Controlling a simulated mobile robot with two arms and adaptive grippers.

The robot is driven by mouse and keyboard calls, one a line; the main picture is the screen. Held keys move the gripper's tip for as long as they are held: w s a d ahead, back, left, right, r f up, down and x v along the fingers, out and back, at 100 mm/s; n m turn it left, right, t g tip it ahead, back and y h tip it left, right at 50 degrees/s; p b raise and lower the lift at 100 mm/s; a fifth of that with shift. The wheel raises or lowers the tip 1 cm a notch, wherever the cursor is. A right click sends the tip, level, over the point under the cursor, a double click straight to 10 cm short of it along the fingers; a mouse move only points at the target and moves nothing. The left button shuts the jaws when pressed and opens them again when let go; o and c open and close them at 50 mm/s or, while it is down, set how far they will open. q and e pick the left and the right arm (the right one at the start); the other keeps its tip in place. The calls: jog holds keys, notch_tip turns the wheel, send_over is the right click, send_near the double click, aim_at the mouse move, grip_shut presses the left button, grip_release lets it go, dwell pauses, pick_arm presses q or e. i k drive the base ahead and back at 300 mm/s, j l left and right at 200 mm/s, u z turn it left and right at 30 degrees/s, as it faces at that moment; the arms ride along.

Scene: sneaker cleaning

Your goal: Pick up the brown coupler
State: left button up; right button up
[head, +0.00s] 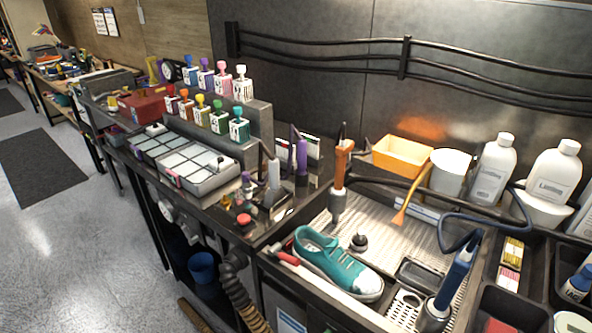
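Neither of my grippers shows in the head view. I cannot surely tell which thing is the brown coupler. A small brownish-gold fitting (226,202) lies among small parts on the dark bench, left of the sink tray, too small to make out well. An orange-brown tool (341,165) with a dark grey lower end stands upright at the tray's back left. A tan ribbed hose (256,319) hangs below the bench front, joined to a dark grey hose end (235,265).
A teal sneaker (335,263) lies in the sink tray (428,247). A blue-handled tool (455,275) stands to the right. White bottles (493,170) and an orange bin (402,156) stand behind. Floor (100,250) is clear at left.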

aim_at(265, 165)
jog(key=i+j+z, duration=0.1)
jog(key=j+z, duration=0.2)
jog(key=z, duration=0.15)
jog(key=j+z, duration=0.3)
jog(key=z, duration=0.2)
jog(key=j+z, duration=0.7)
jog(key=z, duration=0.25)
